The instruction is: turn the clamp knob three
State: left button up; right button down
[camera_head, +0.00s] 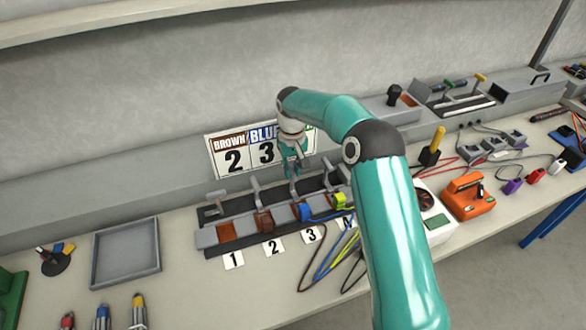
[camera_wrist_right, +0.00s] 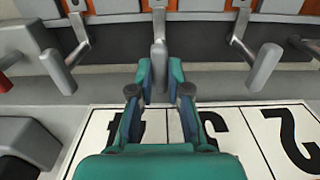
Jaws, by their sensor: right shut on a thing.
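The clamp row (camera_head: 270,212) on the bench has several grey lever-like knobs, with number cards 1, 2, 3 and 4 in front. My right gripper (camera_head: 291,166) reaches down over the third position, behind card 3 (camera_head: 312,234). It is shut on clamp knob three (camera_wrist_right: 159,62), a grey lever whose end shows between the teal fingers (camera_wrist_right: 161,82) in the right wrist view. My left gripper is not in view.
A sign (camera_head: 233,156) reading BROWN 2 and BLUE 3 stands behind the row, partly hidden by my arm. Blue and yellow cables run from the clamps. An empty grey tray (camera_head: 125,276) lies left; an orange device (camera_head: 467,196) sits right.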

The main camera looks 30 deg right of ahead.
jog(key=c, duration=1.1)
grip_release()
jog(key=shift+r, duration=0.1)
notch_tip(320, 180, up, 12)
jog(key=shift+f, duration=0.15)
jog(key=shift+s, duration=0.1)
